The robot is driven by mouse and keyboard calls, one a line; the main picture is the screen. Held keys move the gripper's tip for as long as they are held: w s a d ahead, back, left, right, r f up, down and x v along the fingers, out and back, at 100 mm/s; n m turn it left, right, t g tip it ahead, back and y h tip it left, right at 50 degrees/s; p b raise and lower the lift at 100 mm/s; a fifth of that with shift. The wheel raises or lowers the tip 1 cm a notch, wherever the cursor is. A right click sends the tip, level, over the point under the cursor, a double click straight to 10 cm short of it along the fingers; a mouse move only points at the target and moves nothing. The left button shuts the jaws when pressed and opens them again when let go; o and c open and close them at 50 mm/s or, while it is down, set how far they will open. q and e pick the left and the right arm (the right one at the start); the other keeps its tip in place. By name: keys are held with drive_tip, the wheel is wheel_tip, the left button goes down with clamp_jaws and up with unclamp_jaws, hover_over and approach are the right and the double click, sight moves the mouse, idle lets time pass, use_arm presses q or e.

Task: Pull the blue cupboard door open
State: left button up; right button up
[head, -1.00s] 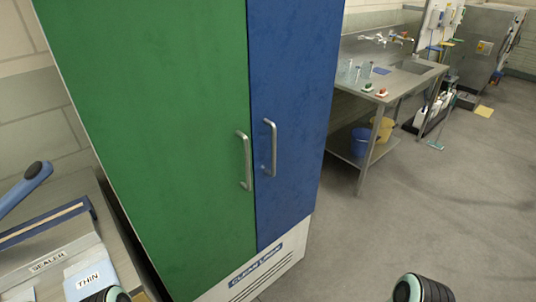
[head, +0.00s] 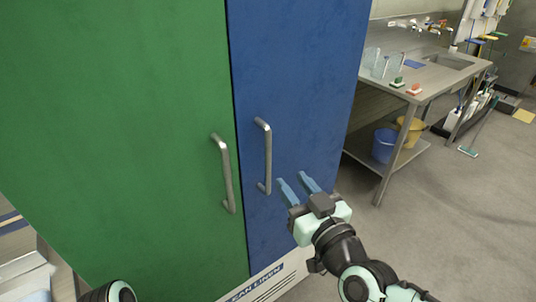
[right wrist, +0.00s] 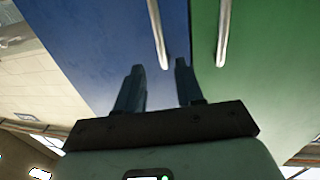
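The blue cupboard door (head: 300,90) is shut and stands to the right of the green door (head: 110,150). Its upright metal handle (head: 267,155) is near the seam; it also shows in the right wrist view (right wrist: 157,30). My right gripper (head: 295,182) is open and empty, just right of the lower end of the blue door's handle, with its fingers pointing at the door. In the right wrist view its two fingers (right wrist: 160,80) are apart with nothing between them, and the handle is beyond their tips. My left gripper is not in view.
The green door's handle (head: 224,173) is close on the left of the blue door's handle. A metal sink table (head: 440,85) with a blue bucket (head: 384,146) and a yellow bucket (head: 410,131) below stands to the right. The floor (head: 460,210) in front of it is clear.

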sight(269, 153)
drive_tip(key=x, duration=1.2)
drive_tip(key=shift+w+a+f, duration=0.15)
drive_tip(key=shift+w, duration=0.15)
clamp_jaws()
